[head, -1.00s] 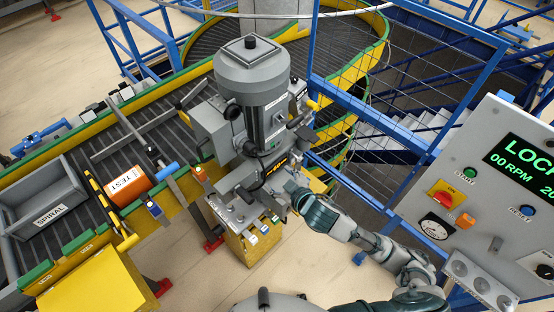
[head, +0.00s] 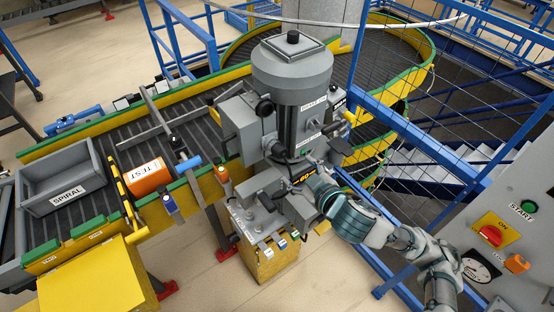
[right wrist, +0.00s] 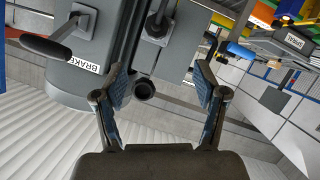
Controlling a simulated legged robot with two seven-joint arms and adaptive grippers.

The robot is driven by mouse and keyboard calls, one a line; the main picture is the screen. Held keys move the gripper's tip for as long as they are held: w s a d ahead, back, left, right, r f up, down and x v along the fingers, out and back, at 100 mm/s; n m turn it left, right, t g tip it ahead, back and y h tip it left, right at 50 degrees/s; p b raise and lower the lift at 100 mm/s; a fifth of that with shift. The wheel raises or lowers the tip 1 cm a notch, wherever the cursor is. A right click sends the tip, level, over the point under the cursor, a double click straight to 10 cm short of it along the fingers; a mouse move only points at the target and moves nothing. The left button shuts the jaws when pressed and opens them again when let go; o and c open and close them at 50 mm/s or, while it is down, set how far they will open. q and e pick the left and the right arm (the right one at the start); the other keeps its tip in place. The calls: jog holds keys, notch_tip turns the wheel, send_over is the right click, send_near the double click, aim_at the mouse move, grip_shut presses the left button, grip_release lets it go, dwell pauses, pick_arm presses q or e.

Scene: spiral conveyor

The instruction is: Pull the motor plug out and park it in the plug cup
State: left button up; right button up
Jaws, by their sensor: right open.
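The grey motor (head: 290,75) stands upright on the drive unit in the head view. My right gripper (head: 318,195) is low at its right side, its fingertips partly hidden. In the right wrist view, the open, empty jaws (right wrist: 160,85) face the grey housing, which has a BRAKE label (right wrist: 83,62). A dark round tube end (right wrist: 145,90) shows between the fingers; I cannot tell whether it is the plug or the cup. A black fitting on a square plate (right wrist: 157,28) sits above it. I cannot identify the plug or plug cup for certain. My left gripper is out of view.
A control panel (head: 520,235) with buttons and a red switch is at the right. A blue mesh fence (head: 400,120) stands behind my right arm. The conveyor (head: 100,145) carries an orange TEST cylinder (head: 148,177) and a grey SPIRAL tray (head: 62,185). A black-handled brake lever (right wrist: 50,47) is close to the jaws.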

aim_at(282, 153)
jog(key=p+x, duration=0.1)
jog(key=x, duration=1.2)
jog(key=shift+w+d, duration=0.15)
jog(key=shift+w, duration=0.1)
jog(key=shift+w+a+f, duration=0.15)
jog(key=shift+w+a, duration=0.2)
jog(key=shift+w, duration=0.1)
jog(key=shift+d, duration=0.15)
jog(key=shift+d, duration=0.1)
jog(key=shift+c, duration=1.4)
grip_shut()
jog(key=shift+s, duration=0.1)
jog(key=shift+s+d+p, duration=0.1)
jog(key=shift+p, duration=0.3)
